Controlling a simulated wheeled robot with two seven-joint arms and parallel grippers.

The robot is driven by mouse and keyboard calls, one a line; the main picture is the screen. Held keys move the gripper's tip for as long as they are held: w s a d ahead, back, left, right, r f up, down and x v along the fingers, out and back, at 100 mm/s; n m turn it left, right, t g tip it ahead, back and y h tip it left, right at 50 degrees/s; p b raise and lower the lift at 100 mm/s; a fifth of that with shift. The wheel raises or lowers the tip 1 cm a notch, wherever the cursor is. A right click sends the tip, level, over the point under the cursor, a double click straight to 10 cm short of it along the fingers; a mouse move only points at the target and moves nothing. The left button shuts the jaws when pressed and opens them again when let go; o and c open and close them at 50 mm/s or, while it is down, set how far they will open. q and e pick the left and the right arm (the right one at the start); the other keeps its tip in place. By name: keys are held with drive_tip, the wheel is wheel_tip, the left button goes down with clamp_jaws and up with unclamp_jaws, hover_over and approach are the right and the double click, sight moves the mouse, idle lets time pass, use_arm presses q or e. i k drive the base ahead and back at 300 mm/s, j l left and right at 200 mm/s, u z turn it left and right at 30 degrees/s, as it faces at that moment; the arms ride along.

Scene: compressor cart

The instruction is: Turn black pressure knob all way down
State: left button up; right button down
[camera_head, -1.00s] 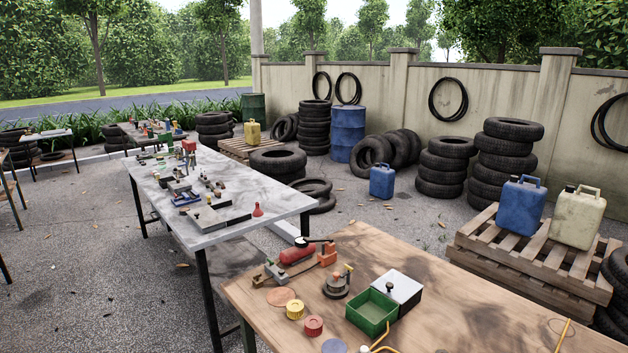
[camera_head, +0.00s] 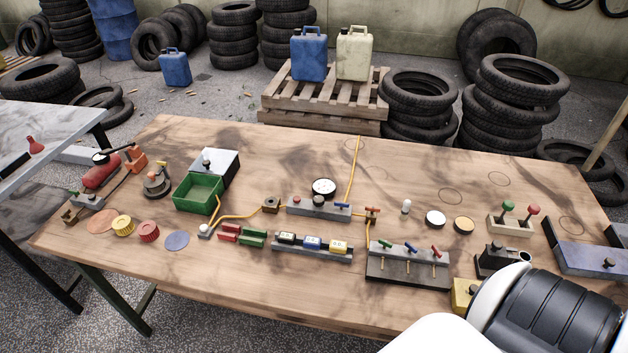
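A round white-faced pressure gauge (camera_head: 324,187) stands behind a grey regulator block (camera_head: 330,210) in the middle of the wooden table. A small dark knob (camera_head: 319,200) sits on the block just below the gauge, and it looks like the black pressure knob. A small red knob (camera_head: 297,199) is on the block to its left, and a blue lever (camera_head: 341,205) is to its right. The knob's setting is too small to read. Neither of my grippers shows. A white and black part of mine fills the lower right corner, well right of the block.
A yellow hose (camera_head: 355,165) runs behind the gauge. A green bin (camera_head: 197,194), three labelled blocks on a rail (camera_head: 312,252) and a lever panel (camera_head: 408,268) surround the regulator. The table's back middle is mostly clear.

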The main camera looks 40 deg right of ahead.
sight(318, 201)
drive_tip(key=z, duration=1.25)
